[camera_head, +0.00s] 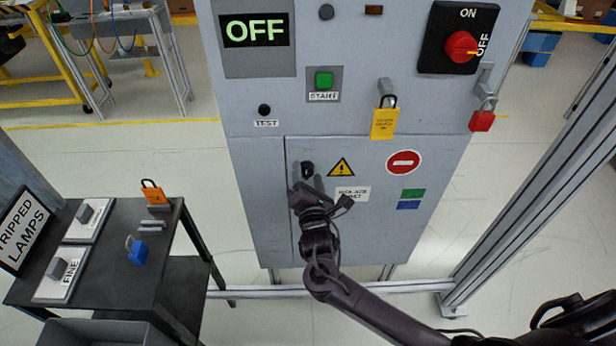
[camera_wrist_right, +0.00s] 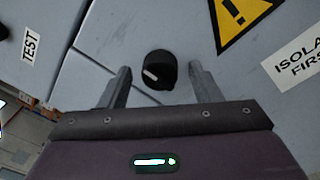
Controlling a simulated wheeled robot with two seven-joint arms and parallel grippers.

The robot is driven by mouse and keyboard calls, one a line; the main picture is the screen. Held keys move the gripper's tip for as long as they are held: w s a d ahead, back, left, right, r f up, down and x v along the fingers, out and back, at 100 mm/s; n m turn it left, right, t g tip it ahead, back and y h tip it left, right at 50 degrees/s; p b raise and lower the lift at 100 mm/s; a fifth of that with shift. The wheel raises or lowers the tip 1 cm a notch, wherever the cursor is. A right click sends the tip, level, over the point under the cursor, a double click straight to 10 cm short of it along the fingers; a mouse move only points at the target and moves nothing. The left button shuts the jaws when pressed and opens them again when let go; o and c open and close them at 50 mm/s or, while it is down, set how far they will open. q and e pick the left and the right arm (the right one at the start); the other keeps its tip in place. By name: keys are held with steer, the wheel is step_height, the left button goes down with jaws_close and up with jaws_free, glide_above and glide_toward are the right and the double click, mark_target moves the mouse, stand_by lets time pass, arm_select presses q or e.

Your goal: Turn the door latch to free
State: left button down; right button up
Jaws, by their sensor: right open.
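The door latch (camera_head: 307,169) is a small black round knob at the upper left of the grey cabinet door (camera_head: 350,230). In the right wrist view the latch (camera_wrist_right: 159,70) shows a white pointer mark slanting to its upper left. My right gripper (camera_head: 306,182) is just below the latch in the head view. In the wrist view the open fingers (camera_wrist_right: 160,85) stand on either side of the latch, apart from it, with a gap on both sides. The gripper holds nothing. My left gripper is not in view.
A red rotary switch (camera_head: 461,47) sits at the cabinet's upper right. A yellow tagged padlock (camera_head: 385,122) and a red padlock (camera_head: 482,119) hang there. A black cart (camera_head: 110,250) with several padlocks stands left. An aluminium post (camera_head: 540,150) rises at the right.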

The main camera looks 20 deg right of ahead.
steer(key=shift+c, duration=0.2)
steer(key=c, duration=1)
steer(key=shift+o, duration=0.2)
steer(key=shift+m, duration=0.3)
steer(key=m, duration=0.2)
steer(key=shift+m, duration=0.4)
steer(key=m, duration=0.4)
steer(key=shift+f+m+t+h, duration=0.15)
steer(key=shift+m+t+h, duration=0.15)
steer(key=shift+h, duration=0.1)
steer(key=m, duration=0.5)
steer(key=shift+f+m, duration=0.1)
steer(key=shift+m, duration=0.3)
steer(key=shift+a+m+h+b, duration=0.1)
steer(key=shift+m+h+b, duration=0.4)
steer(key=shift+m, duration=2)
